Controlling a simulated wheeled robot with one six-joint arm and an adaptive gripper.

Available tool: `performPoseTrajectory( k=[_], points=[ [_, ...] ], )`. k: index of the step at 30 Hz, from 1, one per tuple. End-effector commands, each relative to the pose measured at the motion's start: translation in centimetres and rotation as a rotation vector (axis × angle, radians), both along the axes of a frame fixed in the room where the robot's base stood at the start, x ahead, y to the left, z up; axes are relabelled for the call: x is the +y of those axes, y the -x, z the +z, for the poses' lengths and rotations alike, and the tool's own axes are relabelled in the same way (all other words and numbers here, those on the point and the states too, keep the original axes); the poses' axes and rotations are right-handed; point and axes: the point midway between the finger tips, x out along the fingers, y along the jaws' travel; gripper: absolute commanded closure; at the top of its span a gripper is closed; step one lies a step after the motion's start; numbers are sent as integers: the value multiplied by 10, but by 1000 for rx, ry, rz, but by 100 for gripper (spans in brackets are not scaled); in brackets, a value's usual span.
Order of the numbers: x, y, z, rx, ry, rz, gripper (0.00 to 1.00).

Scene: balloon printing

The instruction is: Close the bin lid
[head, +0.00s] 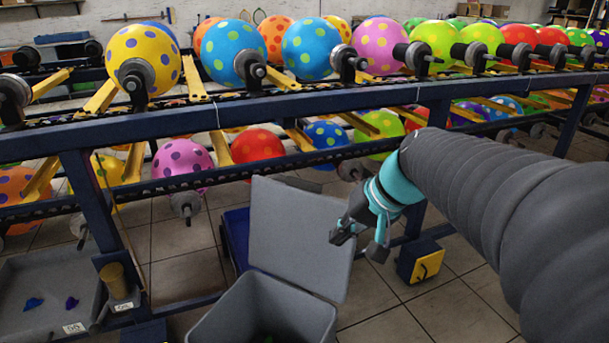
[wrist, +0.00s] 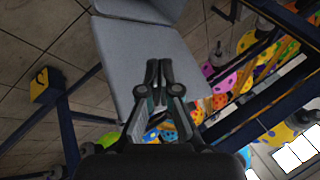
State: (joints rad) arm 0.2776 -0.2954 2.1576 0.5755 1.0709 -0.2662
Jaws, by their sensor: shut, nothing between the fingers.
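The grey bin (head: 262,312) stands on the tiled floor at the bottom middle of the head view, its top open. Its flat grey lid (head: 290,235) is raised, standing nearly upright at the back of the bin and leaning slightly. My gripper (head: 356,246) is at the lid's right edge in the head view. In the wrist view the lid (wrist: 185,62) lies behind the fingers of my gripper (wrist: 159,66), which are together and hold nothing. I cannot tell whether the fingers touch the lid.
A dark blue metal rack (head: 300,100) with rows of dotted balloons runs across behind the bin. A grey tray (head: 45,295) is at the lower left.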

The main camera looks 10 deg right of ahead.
Motion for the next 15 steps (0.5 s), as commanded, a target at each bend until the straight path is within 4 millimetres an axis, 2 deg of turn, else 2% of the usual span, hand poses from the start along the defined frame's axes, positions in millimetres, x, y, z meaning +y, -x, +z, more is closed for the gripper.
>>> performPoseTrajectory(
  k=[1, 6, 12, 15],
  points=[
    [-8, -20, 2, 5, -60, -20, 100],
    [-32, -80, 12, -22, -258, -63, 100],
    [-67, -141, 13, -58, -496, -99, 100],
    [-84, -164, 7, -65, -622, -108, 100]
  ],
)
